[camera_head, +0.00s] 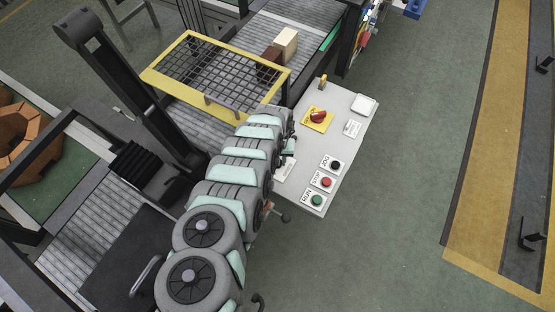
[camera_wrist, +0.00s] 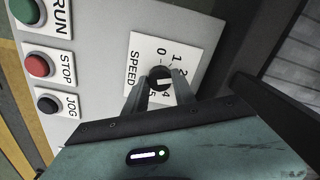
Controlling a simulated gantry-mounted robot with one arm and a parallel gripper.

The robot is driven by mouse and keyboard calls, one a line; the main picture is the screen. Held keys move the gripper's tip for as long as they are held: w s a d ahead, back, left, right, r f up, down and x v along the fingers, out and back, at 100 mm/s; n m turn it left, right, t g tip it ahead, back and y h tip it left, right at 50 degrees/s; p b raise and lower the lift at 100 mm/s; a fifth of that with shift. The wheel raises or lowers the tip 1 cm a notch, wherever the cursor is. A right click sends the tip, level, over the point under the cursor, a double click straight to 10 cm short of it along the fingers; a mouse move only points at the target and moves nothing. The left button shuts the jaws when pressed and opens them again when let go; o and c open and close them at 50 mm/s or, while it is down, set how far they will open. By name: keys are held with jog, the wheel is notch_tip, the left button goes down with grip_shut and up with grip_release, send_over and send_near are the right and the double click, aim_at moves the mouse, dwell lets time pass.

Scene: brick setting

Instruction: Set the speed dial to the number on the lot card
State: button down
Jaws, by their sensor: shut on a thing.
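The speed dial (camera_wrist: 158,76) is a black round knob with a white mark, on a white plate (camera_wrist: 139,49) lettered SPEED in the wrist view. The digits 0, 1, 2, 4 and 5 show around it; a 3 is hidden or unclear. My gripper (camera_wrist: 159,84) is shut on the knob, one finger on each side. I cannot tell exactly which digit the mark faces. In the head view my arm hides the dial, and part of its plate (camera_head: 286,170) shows. A small white card (camera_head: 352,128) with unreadable print lies on the panel; I cannot tell whether it is the lot card.
RUN (camera_head: 317,201), STOP (camera_head: 326,182) and JOG (camera_head: 336,165) buttons sit along the panel (camera_head: 322,145), close to the dial. A yellow-framed mesh guard (camera_head: 215,75) stands left over the conveyor. The floor right of the panel is clear.

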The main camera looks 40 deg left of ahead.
aim_at(278, 162)
dwell(0.5)
jog(key=c, duration=1)
grip_release()
jog(key=shift+c, duration=0.2)
jog(key=shift+r, duration=0.15)
notch_tip(278, 162, up, 10)
jog(key=shift+r, duration=0.25)
jog(key=shift+w, duration=0.15)
